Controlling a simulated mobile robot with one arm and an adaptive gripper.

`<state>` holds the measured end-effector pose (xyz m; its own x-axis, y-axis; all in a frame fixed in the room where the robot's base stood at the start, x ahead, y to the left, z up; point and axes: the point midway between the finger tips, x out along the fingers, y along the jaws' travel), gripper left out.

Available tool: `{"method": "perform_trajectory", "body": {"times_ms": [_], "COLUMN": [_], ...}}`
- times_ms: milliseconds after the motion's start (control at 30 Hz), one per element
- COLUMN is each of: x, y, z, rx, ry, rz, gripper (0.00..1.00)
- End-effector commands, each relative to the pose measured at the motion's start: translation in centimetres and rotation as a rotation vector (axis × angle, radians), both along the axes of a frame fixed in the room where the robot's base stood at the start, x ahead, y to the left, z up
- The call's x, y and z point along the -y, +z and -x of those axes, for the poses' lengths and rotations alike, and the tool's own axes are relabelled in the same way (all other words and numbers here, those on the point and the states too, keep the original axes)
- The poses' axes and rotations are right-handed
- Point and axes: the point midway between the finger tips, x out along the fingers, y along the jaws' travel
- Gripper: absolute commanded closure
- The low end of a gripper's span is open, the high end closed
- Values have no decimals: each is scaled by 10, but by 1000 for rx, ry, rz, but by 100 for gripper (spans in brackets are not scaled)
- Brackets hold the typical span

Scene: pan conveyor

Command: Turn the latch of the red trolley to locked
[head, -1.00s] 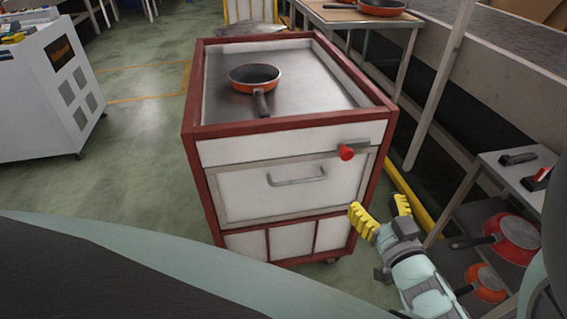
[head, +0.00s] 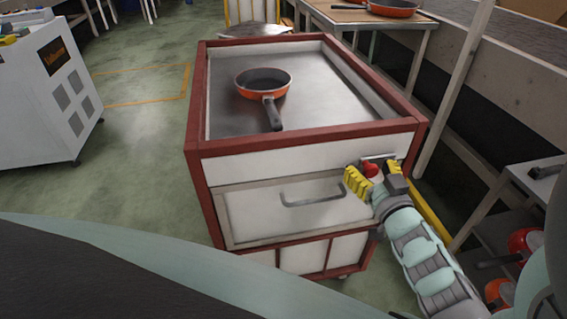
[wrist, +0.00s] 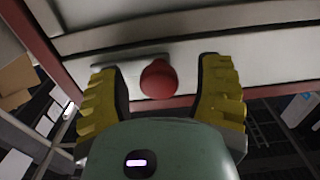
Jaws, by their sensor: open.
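The red trolley (head: 200,190) has a red frame, white panels and a metal top. Its latch is a grey bar with a red knob (head: 369,169) at the upper right of the front. The bar lies roughly level. My gripper (head: 372,182) is at the latch, partly covering it in the head view. In the wrist view my gripper (wrist: 160,92) is open, with one yellow finger on each side of the red knob (wrist: 158,79). The grey bar (wrist: 115,62) runs left from the knob, behind the left finger. Gaps show between the knob and both fingers.
An orange pan (head: 263,84) with a dark handle sits on the trolley top. A drawer handle (head: 312,194) is left of my gripper. A shelf (head: 540,180) with more pans stands at the right. Open floor (head: 130,150) lies left of the trolley.

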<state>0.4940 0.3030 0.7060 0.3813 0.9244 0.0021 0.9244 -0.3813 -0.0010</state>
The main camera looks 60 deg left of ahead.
Motion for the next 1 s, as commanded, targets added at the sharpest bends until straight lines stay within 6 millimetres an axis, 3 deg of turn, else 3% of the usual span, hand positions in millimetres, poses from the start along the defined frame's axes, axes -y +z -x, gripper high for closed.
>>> {"method": "perform_trajectory", "body": {"times_ms": [267,900,1000], "x": [-1,0,0], "y": [0,0,0], "z": [1,0,0], "rx": [0,0,0], "ry": [4,1,1], "rz": [1,1,1], "gripper": [32,98,100]}}
